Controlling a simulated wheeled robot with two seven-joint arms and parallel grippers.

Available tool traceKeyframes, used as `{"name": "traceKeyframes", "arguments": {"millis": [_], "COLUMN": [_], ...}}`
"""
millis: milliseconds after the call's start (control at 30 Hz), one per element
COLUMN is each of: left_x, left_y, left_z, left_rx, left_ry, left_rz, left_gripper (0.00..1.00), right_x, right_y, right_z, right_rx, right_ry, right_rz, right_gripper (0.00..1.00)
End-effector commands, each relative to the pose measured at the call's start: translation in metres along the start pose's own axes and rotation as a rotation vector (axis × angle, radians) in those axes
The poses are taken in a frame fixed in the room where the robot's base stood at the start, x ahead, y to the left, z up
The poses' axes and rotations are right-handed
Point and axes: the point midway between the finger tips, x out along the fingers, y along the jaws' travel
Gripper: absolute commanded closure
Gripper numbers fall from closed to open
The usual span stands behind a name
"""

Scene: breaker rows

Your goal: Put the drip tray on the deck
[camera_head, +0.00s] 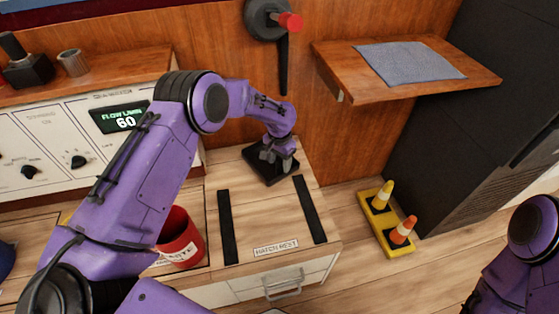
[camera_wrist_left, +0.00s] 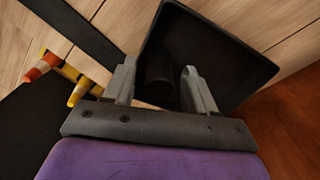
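The drip tray, a square black tray (camera_head: 262,170) with low walls, lies at the back of the pale wooden surface labelled "HATCH REST". In the left wrist view the tray (camera_wrist_left: 222,48) shows large, with a dark upright stub (camera_wrist_left: 161,68) inside it. My left gripper (camera_head: 281,166) points down over the tray. In the left wrist view its fingers (camera_wrist_left: 158,84) are apart, one on each side of the stub, with gaps showing; contact cannot be told. My right arm shows at the lower right edge, its gripper out of view. Which surface is the deck is not marked.
Two black strips (camera_head: 228,226) run along the wooden surface. A red bin (camera_head: 180,240) stands left of it. A yellow base (camera_head: 384,222) with two small cones is on the floor at right. A wooden shelf with a grey cloth (camera_head: 410,62) overhangs behind.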

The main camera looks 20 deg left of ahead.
Motion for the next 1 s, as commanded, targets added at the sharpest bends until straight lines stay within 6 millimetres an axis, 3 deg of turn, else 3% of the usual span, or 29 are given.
{"name": "traceKeyframes", "arguments": {"millis": [333,700,833,1000], "left_x": [-0.008,-0.097,-0.116,-0.124], "left_y": [0.0,0.0,0.0,0.0], "left_z": [-0.001,-0.001,0.0,0.0], "left_rx": [0.0,0.001,0.0,0.0], "left_ry": [0.002,0.003,0.001,0.0], "left_rz": [-0.001,-0.001,-0.001,-0.001], "left_gripper": [0.44,0.44,0.44,0.44], "right_x": [-0.003,-0.019,-0.022,-0.023], "right_y": [0.0,0.002,0.002,0.002], "right_z": [-0.001,-0.008,-0.009,-0.009], "right_rx": [0.0,0.0,0.0,0.0], "right_ry": [0.0,0.0,0.0,0.0], "right_rz": [0.0,0.0,0.0,0.0], "right_gripper": [0.0,0.0,0.0,0.0]}}
